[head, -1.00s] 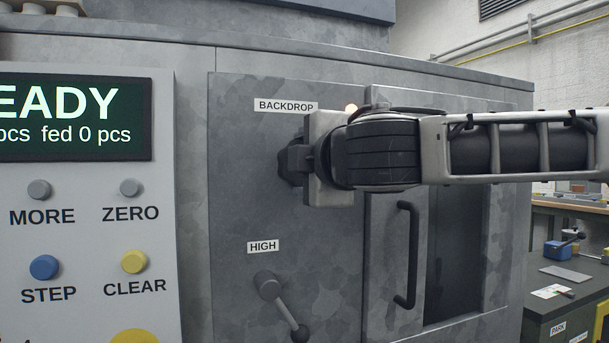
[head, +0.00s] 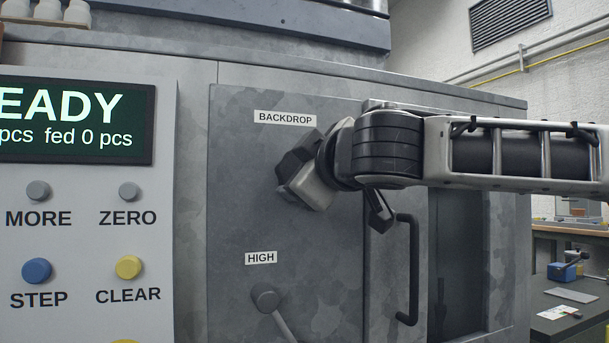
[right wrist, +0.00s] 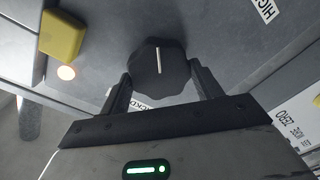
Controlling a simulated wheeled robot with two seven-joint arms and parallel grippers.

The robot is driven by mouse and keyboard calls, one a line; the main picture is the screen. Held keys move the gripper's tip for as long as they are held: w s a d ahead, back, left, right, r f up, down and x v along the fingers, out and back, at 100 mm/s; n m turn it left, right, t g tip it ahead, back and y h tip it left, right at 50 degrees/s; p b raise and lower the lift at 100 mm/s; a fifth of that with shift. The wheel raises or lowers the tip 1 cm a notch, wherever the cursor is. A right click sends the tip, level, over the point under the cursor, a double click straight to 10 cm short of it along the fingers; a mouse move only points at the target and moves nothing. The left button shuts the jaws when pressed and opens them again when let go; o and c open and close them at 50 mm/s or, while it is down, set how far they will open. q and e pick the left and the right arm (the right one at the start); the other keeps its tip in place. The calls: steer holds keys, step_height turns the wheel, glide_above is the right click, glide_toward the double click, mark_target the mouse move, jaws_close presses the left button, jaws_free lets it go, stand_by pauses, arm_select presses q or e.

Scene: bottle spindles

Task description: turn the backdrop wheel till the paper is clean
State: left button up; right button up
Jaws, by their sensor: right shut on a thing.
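The backdrop wheel is a dark scalloped knob with a white line, clear in the right wrist view (right wrist: 160,66). In the head view only a dark part of it shows (head: 293,160), below the BACKDROP label (head: 285,118). My right gripper (right wrist: 161,82) is shut on the wheel, one finger on each side of its rim. In the head view the right gripper (head: 290,168) is tilted against the panel and hides most of the wheel. The paper cannot be seen. My left gripper is not in view.
A lever (head: 267,297) sits under the HIGH label (head: 261,258). A door handle (head: 410,270) is below my right arm. A display (head: 70,122) and several buttons are on the left. A lit lamp (right wrist: 66,73) and a yellow block (right wrist: 62,36) show in the right wrist view.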

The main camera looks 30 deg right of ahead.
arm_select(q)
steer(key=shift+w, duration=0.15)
arm_select(e)
steer(key=shift+r, duration=0.1)
steer(key=o, duration=1)
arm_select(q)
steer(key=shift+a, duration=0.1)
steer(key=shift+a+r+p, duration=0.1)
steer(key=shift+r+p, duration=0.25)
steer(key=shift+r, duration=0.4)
arm_select(e)
steer(key=s+a, duration=0.1)
steer(key=s, duration=0.4)
steer(key=s+a, duration=0.1)
steer(key=s, duration=0.4)
steer(key=s+a, duration=0.1)
steer(key=s, duration=0.4)
steer(key=shift+s+r, duration=0.2)
steer(key=shift+s, duration=0.1)
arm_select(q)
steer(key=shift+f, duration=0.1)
